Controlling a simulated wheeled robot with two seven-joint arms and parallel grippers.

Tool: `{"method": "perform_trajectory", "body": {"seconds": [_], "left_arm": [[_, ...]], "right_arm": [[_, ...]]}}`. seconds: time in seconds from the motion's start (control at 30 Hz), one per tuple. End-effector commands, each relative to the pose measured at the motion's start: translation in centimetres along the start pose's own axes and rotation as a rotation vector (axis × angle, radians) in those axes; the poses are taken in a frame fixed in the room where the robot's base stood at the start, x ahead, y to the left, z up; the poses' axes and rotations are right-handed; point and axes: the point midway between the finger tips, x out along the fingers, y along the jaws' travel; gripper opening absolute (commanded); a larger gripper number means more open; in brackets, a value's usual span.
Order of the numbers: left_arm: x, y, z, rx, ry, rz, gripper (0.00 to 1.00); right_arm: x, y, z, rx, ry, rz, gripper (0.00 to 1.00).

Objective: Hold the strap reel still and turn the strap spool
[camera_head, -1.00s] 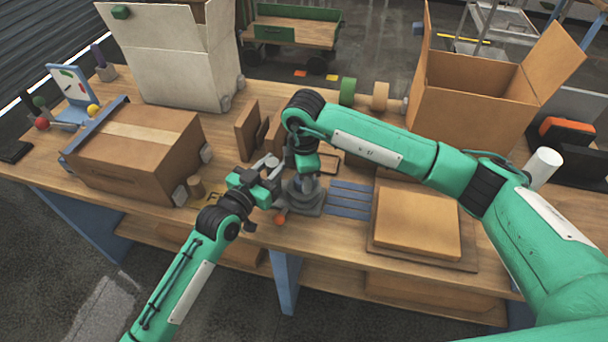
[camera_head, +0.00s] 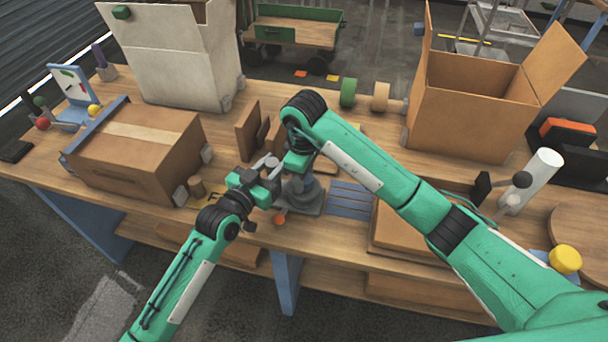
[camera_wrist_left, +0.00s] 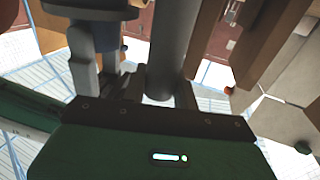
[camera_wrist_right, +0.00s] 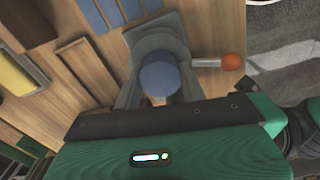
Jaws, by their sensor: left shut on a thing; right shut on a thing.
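The strap reel (camera_head: 305,200) is a grey stand on the wooden table, with an orange-knobbed lever (camera_head: 279,219) at its front. In the right wrist view, the strap spool (camera_wrist_right: 160,77) shows as a blue round top over the grey stand (camera_wrist_right: 158,36). My right gripper (camera_head: 299,175) comes down on it from above and is shut on it. My left gripper (camera_head: 268,168) reaches in from the left, shut on a dark grey upright post (camera_wrist_left: 168,45) that seems part of the reel. My grippers hide much of the reel in the head view.
A closed carton (camera_head: 140,150) stands left, and an open carton (camera_head: 465,100) back right. Brown panels (camera_head: 250,130) stand just behind the reel. Blue strips (camera_head: 350,200) lie right of it.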

Motion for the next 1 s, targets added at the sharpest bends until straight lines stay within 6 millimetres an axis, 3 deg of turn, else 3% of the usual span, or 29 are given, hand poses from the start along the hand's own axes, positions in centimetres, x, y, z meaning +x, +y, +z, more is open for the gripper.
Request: {"method": "perform_trajectory", "body": {"seconds": [0.67,0.7,0.77,0.8,1.0], "left_arm": [[0.00,0.26,0.21,-0.002,-0.004,0.004,0.00],[0.00,0.26,0.21,-0.002,-0.004,0.004,0.00],[0.00,0.25,0.21,-0.002,-0.004,0.004,0.00],[0.00,0.25,0.20,-0.003,-0.004,0.004,0.00],[0.00,0.22,0.19,-0.003,-0.004,0.003,0.00]], "right_arm": [[-0.08,-0.01,0.07,0.045,0.002,-0.005,0.18],[-0.08,-0.01,0.07,0.045,0.002,-0.005,0.47],[-0.07,-0.01,0.08,0.045,0.002,-0.005,0.59],[-0.05,-0.01,0.09,0.045,0.001,-0.005,0.63],[0.02,-0.01,0.13,0.045,0.000,-0.005,0.63]]}}
